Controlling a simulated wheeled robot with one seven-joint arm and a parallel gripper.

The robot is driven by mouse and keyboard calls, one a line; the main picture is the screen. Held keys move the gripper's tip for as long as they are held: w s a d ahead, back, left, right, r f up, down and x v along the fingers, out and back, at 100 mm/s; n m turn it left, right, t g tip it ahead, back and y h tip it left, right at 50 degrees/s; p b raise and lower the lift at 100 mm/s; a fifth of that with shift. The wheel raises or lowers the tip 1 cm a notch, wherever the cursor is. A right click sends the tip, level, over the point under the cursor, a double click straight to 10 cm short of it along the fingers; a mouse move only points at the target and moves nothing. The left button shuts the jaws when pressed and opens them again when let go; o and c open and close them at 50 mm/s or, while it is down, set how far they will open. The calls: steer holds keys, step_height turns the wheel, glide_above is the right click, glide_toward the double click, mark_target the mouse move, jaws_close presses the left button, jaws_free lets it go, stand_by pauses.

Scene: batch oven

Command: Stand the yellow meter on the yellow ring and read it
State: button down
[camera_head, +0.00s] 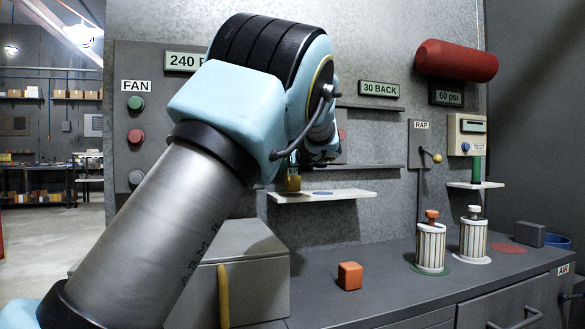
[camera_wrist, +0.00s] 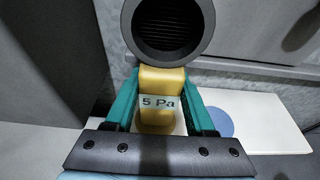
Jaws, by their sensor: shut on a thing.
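The yellow meter (camera_head: 293,182) is at the left part of the white wall shelf (camera_head: 350,195), partly hidden by my arm in the head view. In the wrist view my gripper (camera_wrist: 162,82) is shut on the meter (camera_wrist: 160,78), with one teal finger on each side. Its label reads "5 Pa". The meter looks upright at the shelf; I cannot tell whether its foot touches it. A blue disc (camera_wrist: 218,122) lies on the shelf just right of it.
A dark round pipe mouth (camera_wrist: 167,28) is close beyond the meter. An orange cube (camera_head: 350,276), two white ribbed canisters (camera_head: 432,248) and a grey block (camera_head: 530,235) stand on the bench. A "240" display (camera_head: 184,61) is partly covered.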

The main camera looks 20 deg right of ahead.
steer(key=shift+f+b, duration=0.4)
steer(key=shift+f, duration=0.15)
stand_by(0.6)
steer(key=shift+c, duration=0.8)
jaws_free()
